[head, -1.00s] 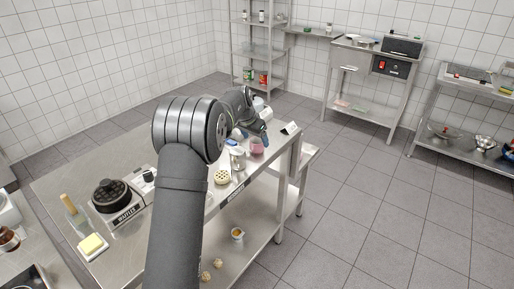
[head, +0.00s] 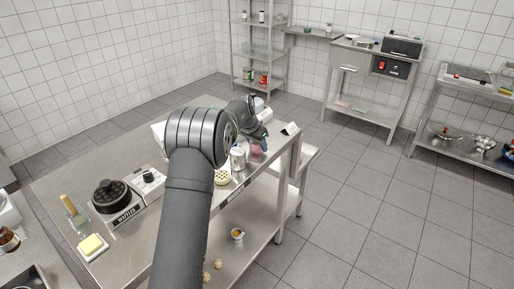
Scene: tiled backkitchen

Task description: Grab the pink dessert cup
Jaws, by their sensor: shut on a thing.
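The pink dessert cup (head: 256,150) stands near the right end of the steel table, just right of a metal canister. It is small in the head view and partly covered by my gripper. My gripper (head: 262,143) is at the cup, coming down on it from above, and is shut on it. The fingertips are small and partly hidden, so their exact place on the cup is hard to make out.
A metal canister (head: 238,158) stands close left of the cup, with a round waffle (head: 222,177) in front. A white card (head: 290,129) stands at the table's right corner. The waffle iron (head: 112,196) and a butter dish (head: 93,245) are farther left.

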